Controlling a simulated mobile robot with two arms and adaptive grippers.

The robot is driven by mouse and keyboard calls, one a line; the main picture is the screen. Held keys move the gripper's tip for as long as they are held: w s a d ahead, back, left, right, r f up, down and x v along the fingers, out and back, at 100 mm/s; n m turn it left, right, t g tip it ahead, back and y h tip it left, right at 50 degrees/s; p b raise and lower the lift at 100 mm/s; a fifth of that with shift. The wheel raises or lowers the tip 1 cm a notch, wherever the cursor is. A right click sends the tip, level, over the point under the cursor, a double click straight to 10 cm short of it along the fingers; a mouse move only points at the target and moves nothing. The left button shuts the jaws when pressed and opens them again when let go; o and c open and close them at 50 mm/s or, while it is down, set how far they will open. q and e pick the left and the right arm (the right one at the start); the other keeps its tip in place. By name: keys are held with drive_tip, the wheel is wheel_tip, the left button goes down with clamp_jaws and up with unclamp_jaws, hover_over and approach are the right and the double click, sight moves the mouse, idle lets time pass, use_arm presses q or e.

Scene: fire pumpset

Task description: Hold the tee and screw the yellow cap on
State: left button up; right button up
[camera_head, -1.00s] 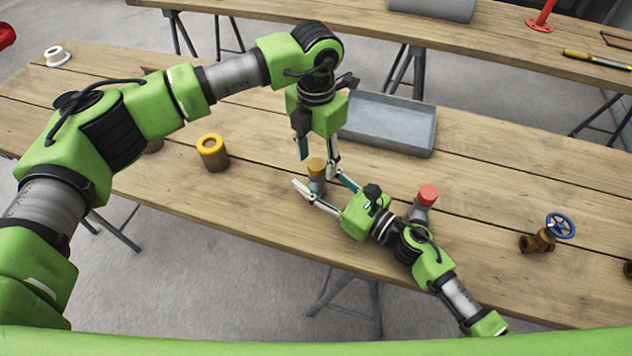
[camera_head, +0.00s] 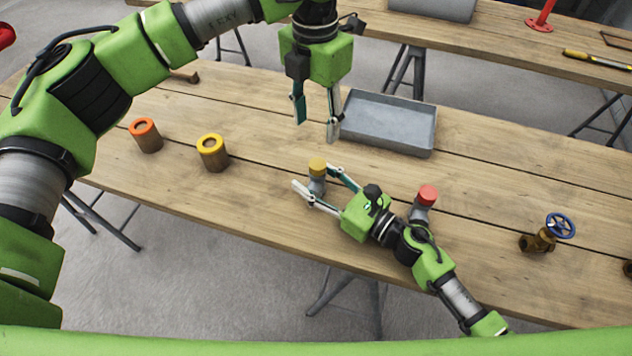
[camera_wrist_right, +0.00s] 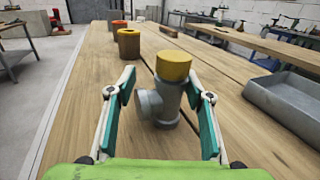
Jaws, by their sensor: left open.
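The grey tee (camera_head: 317,186) stands upright on the table with the yellow cap (camera_head: 317,165) on its top. In the right wrist view the tee (camera_wrist_right: 166,108) has its side branch toward the left, and the yellow cap (camera_wrist_right: 173,66) sits on its upper end. Whether the cap is threaded on cannot be told. My right gripper (camera_head: 315,178) is open, its fingers on either side of the tee with gaps showing in the wrist view. My left gripper (camera_head: 317,124) is open and empty, pointing down above the table, beyond and clear of the cap.
A yellow-topped brown cylinder (camera_head: 213,156) and an orange-topped one (camera_head: 147,136) stand at the left. A red-capped grey fitting (camera_head: 424,203) stands close to my right arm. A grey tray (camera_head: 390,125) lies behind, and a blue-wheeled valve (camera_head: 545,234) at the right.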

drive_tip(key=shift+o, duration=1)
drive_tip(key=shift+s+d, duration=0.1)
drive_tip(key=v, duration=1.1)
drive_tip(key=shift+s+d, duration=0.2)
drive_tip(key=shift+d, duration=0.1)
